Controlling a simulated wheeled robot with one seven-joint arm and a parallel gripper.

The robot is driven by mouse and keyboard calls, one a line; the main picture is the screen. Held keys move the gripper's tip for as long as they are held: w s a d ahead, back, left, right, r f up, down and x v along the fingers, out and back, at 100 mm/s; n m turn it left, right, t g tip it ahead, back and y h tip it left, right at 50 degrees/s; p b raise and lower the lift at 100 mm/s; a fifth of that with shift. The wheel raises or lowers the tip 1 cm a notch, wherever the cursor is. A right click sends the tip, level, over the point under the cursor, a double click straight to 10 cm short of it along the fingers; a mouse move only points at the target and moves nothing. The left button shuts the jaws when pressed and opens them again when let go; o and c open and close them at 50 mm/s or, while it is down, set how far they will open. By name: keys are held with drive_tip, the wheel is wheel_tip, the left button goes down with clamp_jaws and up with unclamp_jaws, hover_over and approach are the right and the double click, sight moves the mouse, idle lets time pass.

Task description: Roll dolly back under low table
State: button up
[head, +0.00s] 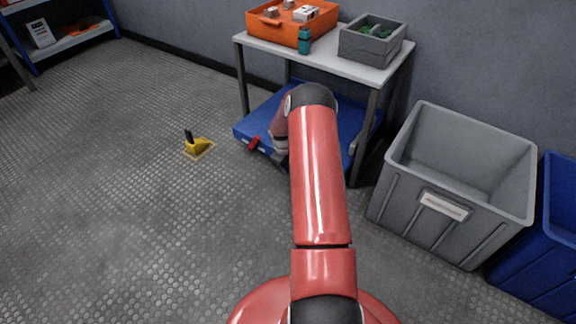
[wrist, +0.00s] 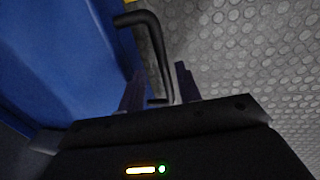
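The blue dolly (head: 257,117) sits low on the floor beneath the low table (head: 341,61), its front edge reaching a little past the front table legs. In the wrist view the dolly's blue surface (wrist: 65,60) fills the left side. A dark bent handle (wrist: 152,45) runs along its edge, its lower end between my fingers. My gripper (wrist: 159,70) is open, with a finger on each side of the handle and gaps showing. In the head view my arm hides the gripper and the middle of the dolly's front.
A yellow wedge with a black grip (head: 199,146) lies on the floor to the left. A grey bin (head: 420,205) and a blue bin (head: 541,262) stand right of the table. On the table are an orange tray (head: 272,31), a teal bottle (head: 304,42) and a grey crate (head: 365,46). The left floor is mostly clear.

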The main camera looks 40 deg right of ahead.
wheel_tip(320, 180, up, 7)
drive_tip(key=a+p, duration=0.1)
drive_tip(key=shift+s+f, duration=0.2)
drive_tip(key=shift+s, duration=0.05)
drive_tip(key=shift+a, duration=0.1)
